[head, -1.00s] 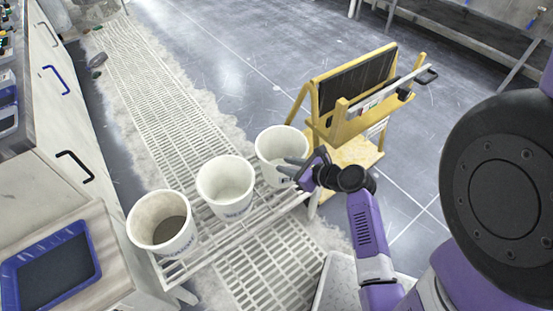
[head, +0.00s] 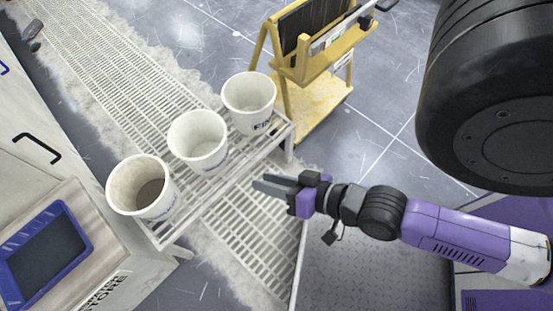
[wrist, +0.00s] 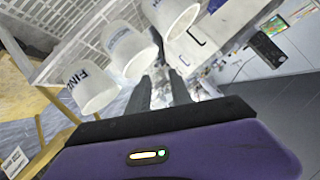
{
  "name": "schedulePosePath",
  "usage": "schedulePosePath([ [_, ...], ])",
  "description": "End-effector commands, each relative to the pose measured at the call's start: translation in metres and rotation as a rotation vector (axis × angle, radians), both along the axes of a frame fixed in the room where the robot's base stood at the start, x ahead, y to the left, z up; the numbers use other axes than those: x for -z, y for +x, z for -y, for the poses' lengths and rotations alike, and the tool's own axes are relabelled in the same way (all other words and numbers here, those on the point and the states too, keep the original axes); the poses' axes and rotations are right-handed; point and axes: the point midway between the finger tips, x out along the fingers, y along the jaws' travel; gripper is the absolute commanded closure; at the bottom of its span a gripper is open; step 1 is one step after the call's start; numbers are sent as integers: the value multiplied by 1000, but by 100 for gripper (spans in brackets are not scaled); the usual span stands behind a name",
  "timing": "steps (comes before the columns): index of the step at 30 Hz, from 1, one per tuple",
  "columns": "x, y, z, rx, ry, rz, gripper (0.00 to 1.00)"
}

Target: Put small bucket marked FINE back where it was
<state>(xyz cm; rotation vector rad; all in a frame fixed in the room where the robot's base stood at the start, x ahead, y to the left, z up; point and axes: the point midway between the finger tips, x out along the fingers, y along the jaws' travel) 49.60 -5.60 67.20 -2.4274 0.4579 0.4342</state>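The small white bucket marked FINE (head: 248,100) stands upright at the right end of a white slatted rack (head: 222,180). Its lettering partly shows in the head view and faces the wrist camera, where the bucket (wrist: 92,90) is at the left. My gripper (head: 258,186) is below and right of the rack's buckets in the head view, apart from all of them. In the wrist view its two dark fingers (wrist: 160,88) have a gap between them with nothing held.
A middle bucket (head: 197,138) and a left bucket (head: 140,186) with dark contents stand in the same row. A yellow step stand (head: 308,105) is behind the FINE bucket. A cabinet with a blue-rimmed tray (head: 68,215) is at the left. Floor grating lies below.

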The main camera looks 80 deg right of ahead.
Motion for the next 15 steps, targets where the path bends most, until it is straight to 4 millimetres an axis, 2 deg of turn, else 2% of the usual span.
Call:
schedulePosePath([
  [1,-18,-9,-15,-109,-123,-1,74],
  [3,-41,-16,-30,-233,-289,18,74],
  [7,-72,-25,-49,-382,-497,59,74],
  [10,-83,-28,-55,-431,-570,77,74],
  [15,-85,-28,-57,-441,-590,81,74],
])
